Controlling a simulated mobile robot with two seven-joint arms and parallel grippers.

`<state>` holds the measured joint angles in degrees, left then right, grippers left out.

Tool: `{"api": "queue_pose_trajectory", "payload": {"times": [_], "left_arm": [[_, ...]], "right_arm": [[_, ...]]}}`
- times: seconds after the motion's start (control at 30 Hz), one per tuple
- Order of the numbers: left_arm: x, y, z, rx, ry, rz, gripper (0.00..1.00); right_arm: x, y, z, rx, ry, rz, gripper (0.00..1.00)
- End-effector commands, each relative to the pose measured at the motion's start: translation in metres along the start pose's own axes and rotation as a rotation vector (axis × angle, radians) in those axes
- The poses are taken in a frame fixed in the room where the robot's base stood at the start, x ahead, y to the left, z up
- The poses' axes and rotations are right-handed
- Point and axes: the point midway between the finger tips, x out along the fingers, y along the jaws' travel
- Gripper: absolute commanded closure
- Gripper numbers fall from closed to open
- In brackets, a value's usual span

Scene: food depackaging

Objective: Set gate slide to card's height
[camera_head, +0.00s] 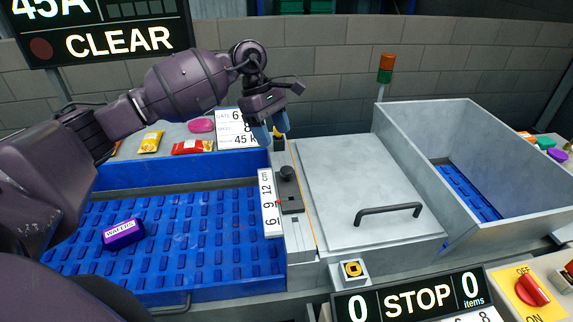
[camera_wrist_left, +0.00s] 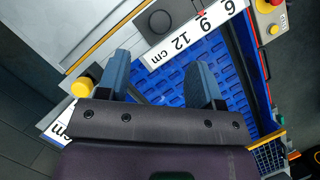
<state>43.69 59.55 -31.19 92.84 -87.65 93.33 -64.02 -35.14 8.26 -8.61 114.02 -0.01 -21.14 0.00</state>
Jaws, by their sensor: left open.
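The gate slide's dark knob (camera_head: 287,174) stands on a grey rail beside a white scale (camera_head: 265,204) marked 6, 9, 12 cm. A small red pointer (camera_head: 279,202) sits beside the 9. The knob (camera_wrist_left: 160,20) and scale (camera_wrist_left: 190,38) also show in the left wrist view. A white card (camera_head: 232,128) at the back, partly covered by my gripper, shows a gate line with a 6. My left gripper (camera_head: 271,132) is open and empty, fingers down, above the rail's far end and apart from the knob. My right gripper is not in view.
A purple wafer pack (camera_head: 123,233) lies on the blue belt (camera_head: 190,262) at left. Right of the rail are a grey lid (camera_head: 350,180) with a black handle (camera_head: 388,210) and a deep metal bin (camera_head: 440,128). A red rotary switch (camera_head: 532,290) is front right.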

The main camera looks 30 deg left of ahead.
Motion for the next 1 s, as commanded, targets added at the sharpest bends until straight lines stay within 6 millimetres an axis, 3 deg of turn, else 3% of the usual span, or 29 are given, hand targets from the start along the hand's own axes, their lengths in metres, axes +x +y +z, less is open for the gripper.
{"api": "queue_pose_trajectory", "payload": {"times": [0.5,0.7,1.0], "left_arm": [[0.081,0.0,0.002,-0.001,-0.004,-0.001,0.4],[0.094,0.0,0.001,-0.001,-0.003,0.0,0.4],[0.095,0.0,0.001,-0.002,-0.002,0.0,0.4]], "right_arm": [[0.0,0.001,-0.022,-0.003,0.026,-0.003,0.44],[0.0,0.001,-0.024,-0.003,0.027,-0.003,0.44],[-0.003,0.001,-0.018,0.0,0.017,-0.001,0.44]]}}
